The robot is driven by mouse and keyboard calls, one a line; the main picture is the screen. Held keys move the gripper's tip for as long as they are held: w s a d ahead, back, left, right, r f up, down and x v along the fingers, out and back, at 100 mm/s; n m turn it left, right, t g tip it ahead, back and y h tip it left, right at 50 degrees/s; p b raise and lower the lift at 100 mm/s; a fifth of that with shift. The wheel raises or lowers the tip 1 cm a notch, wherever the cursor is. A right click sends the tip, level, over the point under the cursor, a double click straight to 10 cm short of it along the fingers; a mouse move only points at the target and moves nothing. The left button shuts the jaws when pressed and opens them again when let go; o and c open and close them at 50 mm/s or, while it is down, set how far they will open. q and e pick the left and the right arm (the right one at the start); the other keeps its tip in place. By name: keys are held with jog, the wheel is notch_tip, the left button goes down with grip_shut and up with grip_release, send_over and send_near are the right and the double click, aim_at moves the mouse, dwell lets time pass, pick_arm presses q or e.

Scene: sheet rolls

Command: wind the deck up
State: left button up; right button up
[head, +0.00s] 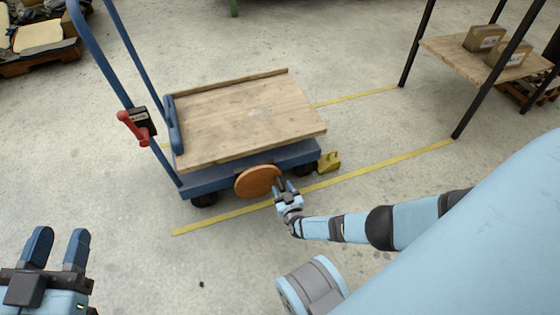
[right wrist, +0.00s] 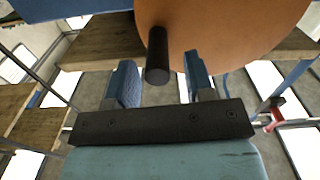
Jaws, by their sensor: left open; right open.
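The cart's wooden deck (head: 245,115) lies on a blue frame, close above it. An orange-brown round handwheel (head: 258,181) is on the near side of the frame. In the right wrist view the wheel (right wrist: 225,35) fills the top, with a dark peg handle (right wrist: 158,55) sticking out. My right gripper (head: 286,186) is open at the wheel's right edge. In the wrist view its two fingers (right wrist: 160,85) stand apart, with the peg's end between them or just beyond; contact cannot be told. My left gripper (head: 58,250) is open and empty at the lower left, away from the cart.
A red lever (head: 134,129) sits on the blue push handle (head: 103,55). A yellow wedge (head: 329,162) is by the right wheel. Yellow lines (head: 390,165) mark the floor. A rack (head: 480,60) with boxes stands at upper right.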

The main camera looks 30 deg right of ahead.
pick_arm(q)
jog(key=shift+w+d, duration=0.1)
jog(key=shift+w, duration=0.05)
pick_arm(e)
jog(key=shift+w+d, duration=0.1)
jog(key=shift+w, duration=0.2)
jog(key=shift+c, duration=0.3)
grip_shut()
pick_arm(q)
jog(key=shift+w+r, duration=0.15)
jog(key=shift+w, duration=0.05)
jog(key=shift+s+f, duration=0.1)
jog(key=shift+f, duration=0.1)
pick_arm(e)
jog(key=shift+r, duration=0.1)
pick_arm(q)
jog(key=shift+r, duration=0.15)
pick_arm(e)
jog(key=shift+w+a, duration=0.1)
jog(key=shift+a, duration=0.1)
dwell(0.4)
jog(key=shift+o, duration=0.3)
grip_release()
jog(key=shift+d, duration=0.1)
